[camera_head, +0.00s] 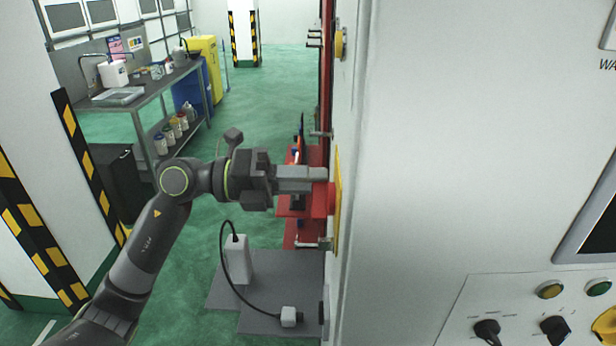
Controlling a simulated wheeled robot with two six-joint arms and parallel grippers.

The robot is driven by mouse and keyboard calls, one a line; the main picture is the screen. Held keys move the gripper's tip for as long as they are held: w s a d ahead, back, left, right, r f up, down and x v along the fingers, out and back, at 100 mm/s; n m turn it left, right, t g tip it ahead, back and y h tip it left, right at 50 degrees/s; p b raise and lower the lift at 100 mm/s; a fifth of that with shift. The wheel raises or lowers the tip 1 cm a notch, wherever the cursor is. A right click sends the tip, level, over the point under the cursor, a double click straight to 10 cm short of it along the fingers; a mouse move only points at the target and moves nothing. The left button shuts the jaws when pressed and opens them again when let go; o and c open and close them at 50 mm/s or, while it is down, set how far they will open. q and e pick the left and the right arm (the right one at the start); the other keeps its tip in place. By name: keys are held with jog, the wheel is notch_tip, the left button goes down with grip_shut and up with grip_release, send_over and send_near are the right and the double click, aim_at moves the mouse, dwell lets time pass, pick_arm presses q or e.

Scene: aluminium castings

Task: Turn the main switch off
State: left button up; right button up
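A red switch handle (324,201) on a yellow plate (338,205) sits on the side face of the pale grey cabinet (420,150), and I take it for the main switch. I see it nearly edge-on, so its turned position is unclear. My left gripper (312,180) reaches in from the left, level, with its fingertips at the red handle. The fingers overlap in this view and hide part of the handle, so I cannot tell whether they are closed on it. My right gripper is out of view.
A control panel (535,305) with knobs and buttons is at the lower right. Red structure (315,155) stands behind the gripper. A white box (238,260) with a black cable is below. A workbench (150,95) and a striped pillar (30,150) are at left. Green floor lies between.

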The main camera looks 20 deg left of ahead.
pick_arm(q)
jog(key=shift+o, duration=0.8)
jog(key=shift+s+f, duration=0.1)
jog(key=shift+f, duration=0.05)
jog(key=b+v, duration=0.8)
jog(key=v, duration=0.9)
jog(key=shift+s+r, duration=0.15)
jog(key=shift+r, duration=0.1)
jog(key=shift+a, duration=0.15)
